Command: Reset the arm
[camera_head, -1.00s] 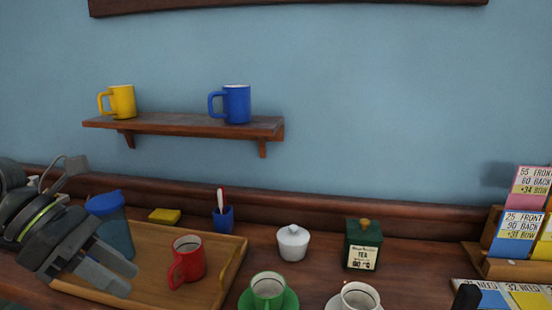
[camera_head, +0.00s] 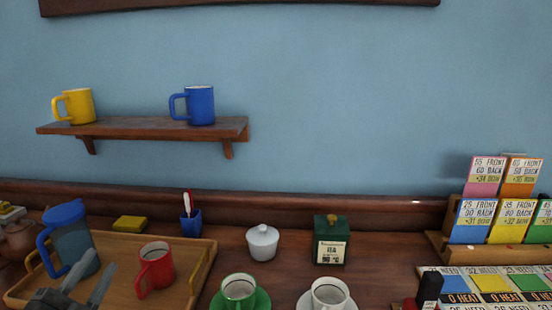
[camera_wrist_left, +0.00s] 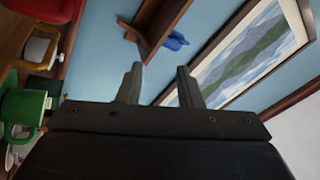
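My left gripper (camera_head: 92,281) is low at the left in the head view, in front of the tray's near part. Its two fingers are apart with nothing between them. The left wrist view also shows the fingers (camera_wrist_left: 160,70) apart and empty. A red mug (camera_head: 155,270) stands on the wooden tray (camera_head: 190,301), just right of the fingers. A blue-lidded pitcher (camera_head: 72,240) stands behind the gripper. Most of the left arm is outside the head view. My right gripper is not in view.
A green cup (camera_head: 239,288), white cup (camera_head: 329,292), white lidded pot (camera_head: 263,243) and tea tin (camera_head: 331,241) stand on the counter. A wall shelf (camera_head: 150,128) holds yellow and blue mugs. Card racks (camera_head: 495,262) fill the right side. The wall above the counter's middle is clear.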

